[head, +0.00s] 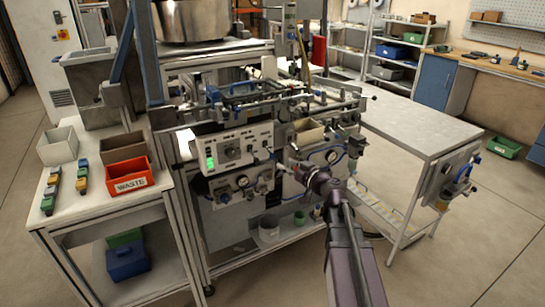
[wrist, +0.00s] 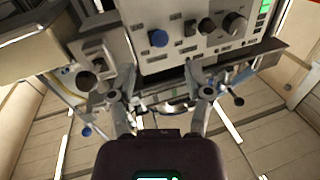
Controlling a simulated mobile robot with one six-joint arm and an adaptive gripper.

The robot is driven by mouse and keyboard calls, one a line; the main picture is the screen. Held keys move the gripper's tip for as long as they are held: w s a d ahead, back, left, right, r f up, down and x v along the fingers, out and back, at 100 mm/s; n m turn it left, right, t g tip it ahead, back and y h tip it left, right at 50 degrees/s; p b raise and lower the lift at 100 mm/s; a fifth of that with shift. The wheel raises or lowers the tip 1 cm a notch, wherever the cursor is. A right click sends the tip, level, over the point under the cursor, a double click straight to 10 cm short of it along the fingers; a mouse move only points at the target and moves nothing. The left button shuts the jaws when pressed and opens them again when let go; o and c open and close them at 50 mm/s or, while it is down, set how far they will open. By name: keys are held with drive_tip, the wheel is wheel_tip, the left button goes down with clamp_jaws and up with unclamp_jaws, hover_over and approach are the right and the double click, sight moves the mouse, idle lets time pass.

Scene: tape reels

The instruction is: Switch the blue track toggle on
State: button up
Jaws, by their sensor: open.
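The grey control panel (head: 235,148) is on the front of the machine, with a green lit display and a dark round knob. In the wrist view the panel (wrist: 215,50) fills the upper part, tilted. In the head view my gripper (head: 284,165) is right of the panel.
Gauges, tubing and valves cover the machine front around my gripper. A tan bin (head: 308,131) sits just above it. A red waste bin (head: 127,177) stands on the left table. A grey side table (head: 425,125) is at right. Open floor lies at lower right.

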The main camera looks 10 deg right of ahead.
sight(272, 156)
drive_tip(key=x, duration=0.7)
drive_tip(key=shift+w+a, duration=0.1)
drive_tip(key=shift+w, duration=0.1)
